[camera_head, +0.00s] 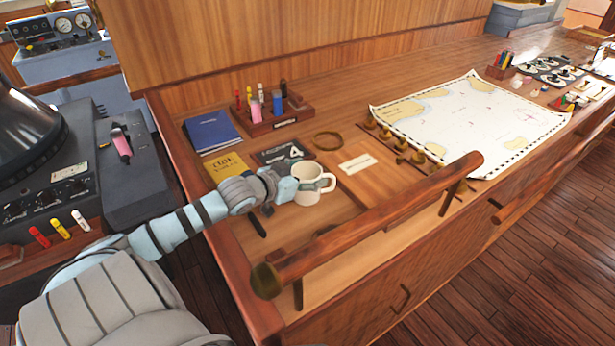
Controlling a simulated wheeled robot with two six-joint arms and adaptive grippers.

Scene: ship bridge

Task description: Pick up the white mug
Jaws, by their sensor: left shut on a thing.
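The white mug (308,191) is upright over the left part of the wooden chart desk, its handle on the right. My left gripper (289,188) comes in from the left and is shut on the mug at its left side. The gripper hides part of the mug's left wall. I cannot tell whether the mug's base touches the desk. My right gripper is not in view.
A wooden rail (365,221) runs along the desk's front edge, close to the mug. A yellow book (229,167), a blue book (211,132) and a pen holder (272,119) lie behind. A chart (470,117) covers the desk to the right.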

